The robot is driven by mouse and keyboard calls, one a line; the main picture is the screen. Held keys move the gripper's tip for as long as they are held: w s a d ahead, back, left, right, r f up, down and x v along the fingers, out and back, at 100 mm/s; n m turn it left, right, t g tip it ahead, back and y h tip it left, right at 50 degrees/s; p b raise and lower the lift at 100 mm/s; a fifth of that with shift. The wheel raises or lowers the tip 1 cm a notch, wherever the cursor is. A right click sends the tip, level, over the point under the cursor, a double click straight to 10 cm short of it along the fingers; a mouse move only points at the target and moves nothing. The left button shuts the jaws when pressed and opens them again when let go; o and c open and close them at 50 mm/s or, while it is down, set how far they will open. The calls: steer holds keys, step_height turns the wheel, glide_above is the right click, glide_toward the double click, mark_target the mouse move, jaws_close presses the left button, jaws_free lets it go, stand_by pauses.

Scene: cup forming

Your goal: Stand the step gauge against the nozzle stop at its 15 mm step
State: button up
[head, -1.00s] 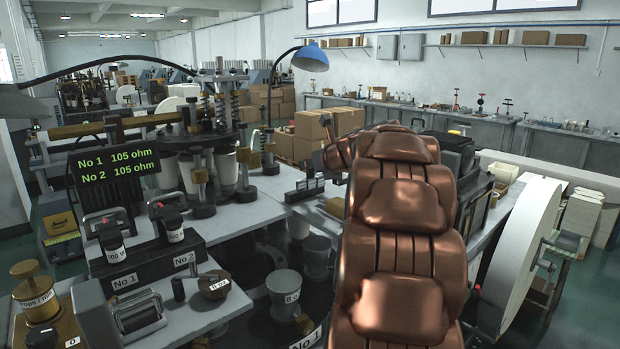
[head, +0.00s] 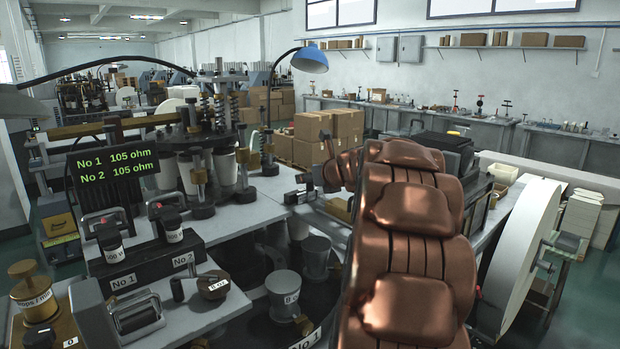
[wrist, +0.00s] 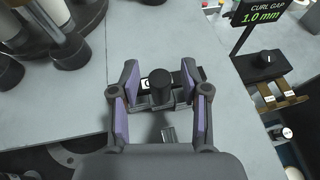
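My gripper (wrist: 160,72) is open in the wrist view, its two purple-padded fingers on either side of a dark block with an upright black knob (wrist: 160,88). Gaps show between the knob and both fingers. The block carries a small white label and sits on the grey bench; it may be the step gauge, but I cannot tell for sure. In the head view my gripper (head: 318,183) is small and low over the bench's far part, partly hidden by my copper arm. I cannot pick out the nozzle stop or a 15 mm mark.
A "CURL GAP 1.0 mm" display (wrist: 264,14) and a black knob box (wrist: 265,66) stand right of my gripper. Metal cylinders (wrist: 70,48) stand at left. In the head view, a forming turret (head: 215,130) with cups stands left of my gripper. Grey bench (wrist: 222,125) is clear nearby.

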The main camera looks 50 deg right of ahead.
steer(key=shift+s+r, duration=0.1)
steer(key=shift+r, duration=0.1)
steer(key=b+v, duration=0.1)
steer(key=v, duration=0.9)
steer(key=shift+v, duration=0.9)
